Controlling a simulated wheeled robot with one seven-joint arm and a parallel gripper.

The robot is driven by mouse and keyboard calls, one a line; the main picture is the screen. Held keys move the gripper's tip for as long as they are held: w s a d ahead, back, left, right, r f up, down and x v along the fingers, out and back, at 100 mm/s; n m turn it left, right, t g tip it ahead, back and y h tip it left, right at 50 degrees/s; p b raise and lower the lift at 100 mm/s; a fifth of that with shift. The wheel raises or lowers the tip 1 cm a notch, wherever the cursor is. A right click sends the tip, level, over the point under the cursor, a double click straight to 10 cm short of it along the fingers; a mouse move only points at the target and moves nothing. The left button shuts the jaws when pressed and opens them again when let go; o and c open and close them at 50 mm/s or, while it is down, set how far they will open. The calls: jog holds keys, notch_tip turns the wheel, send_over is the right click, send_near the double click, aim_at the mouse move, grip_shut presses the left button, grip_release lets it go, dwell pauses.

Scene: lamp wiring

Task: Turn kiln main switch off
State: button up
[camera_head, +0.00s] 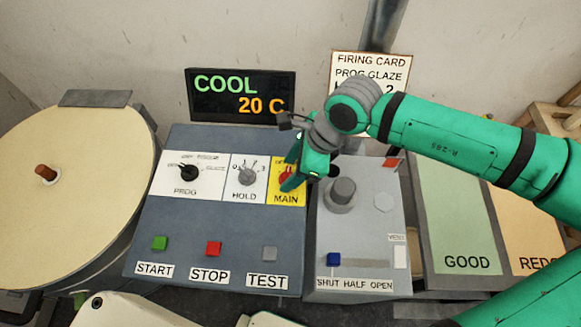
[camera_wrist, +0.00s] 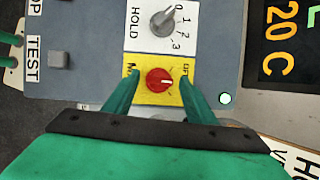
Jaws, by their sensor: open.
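The kiln main switch is a red rotary knob (camera_wrist: 159,80) on a yellow plate (camera_head: 287,195) marked MAIN, at the right end of the panel's knob row. In the wrist view a pale pointer line on the knob points toward the right of the picture. My gripper (camera_wrist: 158,82) is open, with one green finger on each side of the knob. I cannot tell whether the fingers touch it. In the head view my gripper (camera_head: 293,178) covers part of the knob.
The panel also carries the PROG knob (camera_head: 188,172), the HOLD knob (camera_head: 246,176), and START (camera_head: 160,243), STOP (camera_head: 213,248) and TEST (camera_head: 269,253) buttons. The display (camera_head: 241,96) reads COOL 20 C. A vent box (camera_head: 360,230) stands close on the right; the round kiln lid (camera_head: 75,190) is left.

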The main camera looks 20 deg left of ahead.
jog(key=shift+w, duration=0.1)
jog(key=shift+w, duration=0.1)
jog(key=c, duration=0.5)
jog(key=shift+d, duration=0.15)
jog(key=c, duration=0.6)
jog(key=shift+o, duration=0.3)
jog(key=shift+a+n, duration=0.2)
jog(key=shift+n, duration=0.1)
jog(key=n+g, duration=0.1)
jog(key=n, duration=0.1)
jog(key=shift+a+n, duration=0.15)
jog(key=shift+n, duration=0.15)
jog(key=n+g+h, duration=0.1)
jog(key=n, duration=0.2)
jog(key=shift+a+n+g+h, duration=0.15)
jog(key=shift+n+g+h, duration=0.4)
jog(key=shift+n, duration=1.15)
